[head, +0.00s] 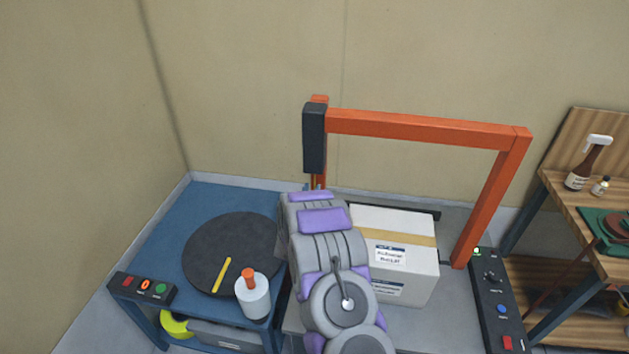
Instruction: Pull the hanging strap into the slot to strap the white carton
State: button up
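The white carton (408,262) sits on the grey bed of the strapping machine, under the orange arch (425,123). It has a tan tape band on top and printed labels on its front. My arm rises from the bottom and covers the carton's left side. My gripper is hidden behind the arm links, so its fingers and any hold do not show. A black box (314,138) is fixed on the arch's left post. Narrow orange-brown strips (317,182) show below it; I cannot tell whether they are strap or post. The slot cannot be made out.
A blue table (190,205) at left holds a black turntable (222,255), a yellow stick and a white bottle (253,298) with an orange cap. A control panel (497,305) stands right of the bed. A wooden bench (577,197) with bottles is at far right.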

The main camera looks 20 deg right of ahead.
jog(key=x, duration=0.6)
jog(key=shift+w+b, duration=0.3)
jog(key=shift+b, duration=0.1)
jog(key=shift+d, duration=0.1)
grip_shut()
dwell(1.1)
